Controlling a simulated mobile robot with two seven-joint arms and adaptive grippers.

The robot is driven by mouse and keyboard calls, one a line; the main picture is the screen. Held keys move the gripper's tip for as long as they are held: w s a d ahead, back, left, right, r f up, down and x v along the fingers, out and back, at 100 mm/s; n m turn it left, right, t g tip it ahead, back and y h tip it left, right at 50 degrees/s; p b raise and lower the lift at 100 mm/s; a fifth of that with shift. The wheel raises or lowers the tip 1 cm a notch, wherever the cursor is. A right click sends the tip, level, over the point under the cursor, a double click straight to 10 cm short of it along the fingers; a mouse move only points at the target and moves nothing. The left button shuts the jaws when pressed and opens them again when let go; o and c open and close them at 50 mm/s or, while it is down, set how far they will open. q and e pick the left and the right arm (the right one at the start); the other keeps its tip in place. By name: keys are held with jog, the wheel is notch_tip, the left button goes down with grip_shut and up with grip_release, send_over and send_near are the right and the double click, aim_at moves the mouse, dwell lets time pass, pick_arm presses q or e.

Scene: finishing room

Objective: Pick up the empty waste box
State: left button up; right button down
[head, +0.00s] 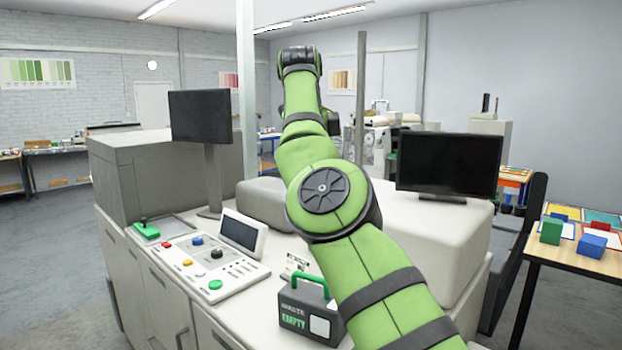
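The waste box (292,308) is a small dark grey box with a green handle on top, a white patch and green "EMPTY" lettering on its front. It stands upright on the pale worktop, low in the middle of the head view. My green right arm rises from the bottom right and passes in front of the box's right edge, hiding a little of it. The arm reaches up to a dark joint well above the worktop. No fingers show there, so my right gripper is not visible. My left arm and gripper are out of view. Nothing visible grips the box.
A control panel (188,262) with coloured buttons and a small screen lies left of the box. Monitors stand at left (201,117) and right (448,164). A bulky pale housing (425,230) is behind my arm. A wooden table (570,254) with coloured blocks is at right.

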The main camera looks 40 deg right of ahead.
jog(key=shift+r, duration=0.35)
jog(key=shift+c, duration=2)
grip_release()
